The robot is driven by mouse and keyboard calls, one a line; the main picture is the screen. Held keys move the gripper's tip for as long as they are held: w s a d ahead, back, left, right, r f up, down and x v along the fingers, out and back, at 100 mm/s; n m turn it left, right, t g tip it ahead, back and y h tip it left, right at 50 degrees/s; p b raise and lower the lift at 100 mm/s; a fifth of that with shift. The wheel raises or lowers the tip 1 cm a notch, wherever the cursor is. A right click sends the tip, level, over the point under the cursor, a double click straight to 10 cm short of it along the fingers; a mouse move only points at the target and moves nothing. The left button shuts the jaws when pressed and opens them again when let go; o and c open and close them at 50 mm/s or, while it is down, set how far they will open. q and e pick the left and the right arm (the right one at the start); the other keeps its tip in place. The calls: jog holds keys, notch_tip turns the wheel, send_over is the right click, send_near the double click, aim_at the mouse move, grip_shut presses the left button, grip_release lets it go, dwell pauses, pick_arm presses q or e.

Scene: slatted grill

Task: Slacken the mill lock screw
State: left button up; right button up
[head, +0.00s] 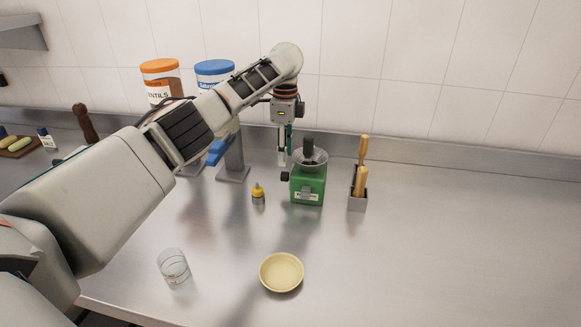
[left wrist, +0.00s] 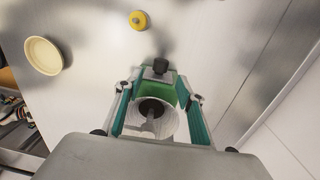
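The green mill (head: 307,186) stands on the steel counter with a metal hopper bowl on top and a dark upright piece in it. A black lock screw knob (head: 285,176) sticks out of its left side; it also shows in the left wrist view (left wrist: 160,66). My left gripper (head: 284,162) points down, just left of the hopper and above the knob. In the left wrist view, its two teal-padded fingers are spread apart with the mill seen between them. The gripper holds nothing. I cannot tell whether a finger touches the mill. My right gripper is not in view.
A cream bowl (head: 282,272) and a clear glass (head: 173,266) are in front. Lidded tubs (head: 160,80) stand behind my arm. The right counter is clear.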

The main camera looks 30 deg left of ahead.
aim_at(286, 176)
pick_arm(q)
notch_tip(286, 176, down, 7)
jog(key=shift+s+r, duration=0.1)
jog(key=shift+s, duration=0.05)
dwell(0.4)
grip_shut()
